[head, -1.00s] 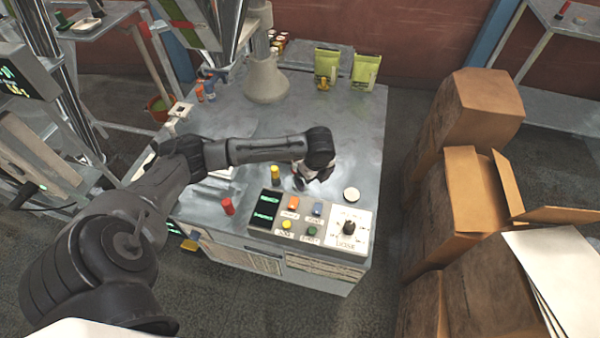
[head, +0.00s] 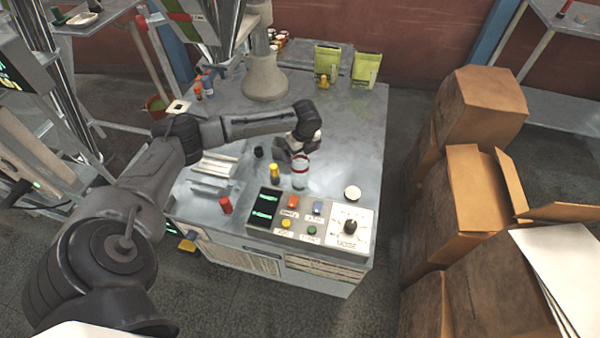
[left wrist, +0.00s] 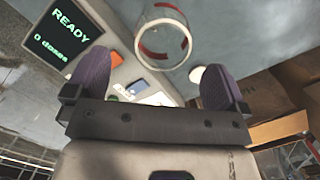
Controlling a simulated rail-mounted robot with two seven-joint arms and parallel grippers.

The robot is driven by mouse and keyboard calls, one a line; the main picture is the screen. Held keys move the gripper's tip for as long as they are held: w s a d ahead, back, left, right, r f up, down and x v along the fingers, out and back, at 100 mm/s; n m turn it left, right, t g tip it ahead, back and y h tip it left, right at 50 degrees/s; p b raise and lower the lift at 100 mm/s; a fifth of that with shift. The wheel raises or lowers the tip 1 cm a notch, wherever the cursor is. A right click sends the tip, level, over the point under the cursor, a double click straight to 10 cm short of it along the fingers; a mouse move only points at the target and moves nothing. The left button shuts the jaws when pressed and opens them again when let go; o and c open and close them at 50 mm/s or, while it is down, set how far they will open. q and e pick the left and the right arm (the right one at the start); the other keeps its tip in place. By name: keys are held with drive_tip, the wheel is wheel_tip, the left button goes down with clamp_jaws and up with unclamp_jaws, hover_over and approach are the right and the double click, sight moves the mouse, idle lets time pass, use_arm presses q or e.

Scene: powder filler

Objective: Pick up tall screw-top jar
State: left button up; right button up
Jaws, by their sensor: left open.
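A clear jar with a red band (head: 300,164) stands on the metal worktop behind the control panel; I take it to be the tall screw-top jar. In the left wrist view the jar (left wrist: 178,44) shows as a round, see-through shape with red marks, beyond the fingertips and between them sideways. My left gripper (head: 291,152) is right beside the jar in the head view and partly hides its surroundings. Its two purple-grey fingers (left wrist: 153,82) are wide apart with nothing between them. I cannot tell whether a finger touches the jar. My right gripper is not in view.
The control panel (head: 262,206) with buttons and a dial is in front of the jar. A yellow-topped piece (head: 274,173), a red cylinder (head: 225,205), a black piece (head: 259,152) and a white disc (head: 352,193) stand nearby. Green pouches (head: 366,68) are at the back.

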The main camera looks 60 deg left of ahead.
sight(300, 154)
use_arm(q)
drive_tip(key=shift+w+a+f+b, duration=0.1)
drive_tip(key=shift+a+f+b, duration=0.2)
drive_tip(key=shift+f, duration=0.45)
drive_tip(key=shift+s+a+f+b, duration=0.1)
drive_tip(key=shift+f+b, duration=0.35)
drive_tip(key=shift+f, duration=0.3)
drive_tip(key=shift+w+a+f+b, duration=0.15)
drive_tip(key=shift+f+b, duration=0.2)
drive_tip(key=shift+f, duration=0.8)
drive_tip(key=shift+a+r, duration=0.1)
drive_tip(key=c, duration=1.3)
drive_tip(key=shift+r, duration=0.1)
